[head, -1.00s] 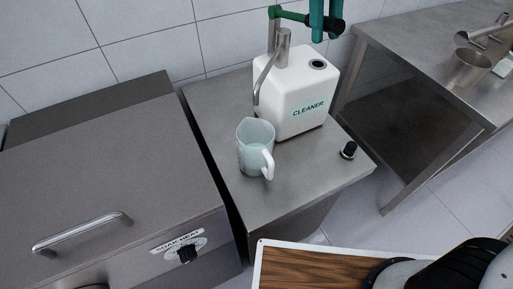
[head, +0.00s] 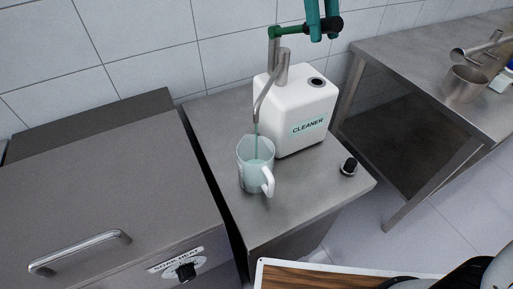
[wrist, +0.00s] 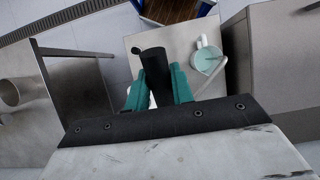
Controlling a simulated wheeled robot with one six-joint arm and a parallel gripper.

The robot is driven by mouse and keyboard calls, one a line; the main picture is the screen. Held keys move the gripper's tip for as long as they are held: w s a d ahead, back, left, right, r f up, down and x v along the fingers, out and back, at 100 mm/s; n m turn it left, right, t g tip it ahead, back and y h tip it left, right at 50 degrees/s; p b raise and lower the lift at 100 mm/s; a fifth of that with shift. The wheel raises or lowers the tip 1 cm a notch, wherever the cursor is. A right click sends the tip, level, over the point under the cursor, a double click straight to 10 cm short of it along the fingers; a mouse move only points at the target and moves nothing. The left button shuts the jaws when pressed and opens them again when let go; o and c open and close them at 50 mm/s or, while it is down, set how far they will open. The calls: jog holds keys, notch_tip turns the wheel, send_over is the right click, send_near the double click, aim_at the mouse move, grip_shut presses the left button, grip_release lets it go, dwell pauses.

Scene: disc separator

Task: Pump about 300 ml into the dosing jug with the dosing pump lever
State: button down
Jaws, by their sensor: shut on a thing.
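The clear dosing jug (head: 245,172) with a white handle stands upright on the steel table, holding pale teal liquid. It also shows in the wrist view (wrist: 207,57). A thin teal stream (head: 257,145) falls from the bent metal spout (head: 264,92) into it. The white bottle (head: 306,112) labelled CLEANER stands behind the jug and carries the pump. My gripper (head: 323,24), with teal fingers, is shut on the black grip of the green pump lever (head: 291,31), above the bottle. The wrist view shows the black grip (wrist: 154,66) between the fingers. The jug's scale is not readable.
A black-topped knob (head: 349,166) stands near the table's right edge. A closed steel unit (head: 110,190) labelled SOAK HEAT, with a bar handle, is at left. Another steel table (head: 425,80) with a metal pot (head: 465,83) is at right.

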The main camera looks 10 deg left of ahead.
notch_tip(320, 180, down, 8)
jog(key=s+d+t+y, duration=0.1)
jog(key=t+y, duration=0.2)
jog(key=t, duration=0.1)
jog(key=shift+s, duration=0.35)
jog(key=shift+d, duration=0.15)
jog(key=r+g, duration=0.1)
jog(key=r, duration=0.1)
jog(key=r+h, duration=0.1)
jog(key=w+r+g+h, duration=0.1)
jog(key=r, duration=0.1)
jog(key=shift+a+r+g, duration=0.3)
jog(key=shift+a, duration=0.05)
jog(key=r+g, duration=0.1)
jog(key=w+r+h, duration=0.1)
jog(key=a+r+g, duration=0.1)
jog(key=r, duration=0.1)
jog(key=shift+w+r+g+h, duration=0.1)
jog(key=shift+w+g+h, duration=0.2)
jog(key=shift+h, duration=0.1)
jog(key=shift+a+r, duration=0.1)
jog(key=shift+r, duration=0.2)
